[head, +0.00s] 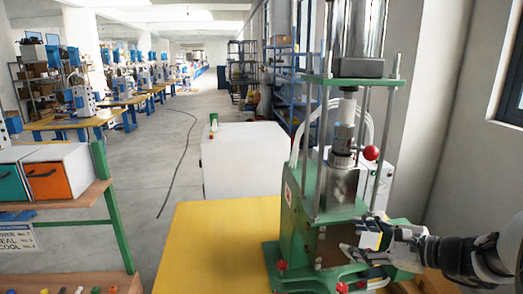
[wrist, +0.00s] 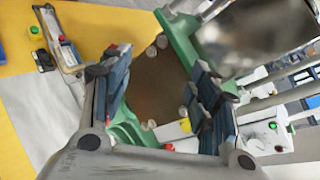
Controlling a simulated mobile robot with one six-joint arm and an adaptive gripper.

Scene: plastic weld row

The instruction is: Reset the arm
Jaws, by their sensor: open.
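My arm reaches in from the lower right of the head view. My gripper (head: 352,237) is at its end, beside the lower front of a green press machine (head: 300,225). In the wrist view my gripper (wrist: 163,65) has its two dark-padded fingers spread wide apart. Nothing is held between them. A brown flat surface edged by green parts of the machine (wrist: 180,38) shows beyond the gap. I cannot tell from these views whether the fingers touch the machine.
The machine stands on a yellow table top (head: 215,235). A white cabinet (head: 243,160) is behind it. A shelf with orange and teal bins (head: 60,175) stands at left. Open floor runs down the aisle.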

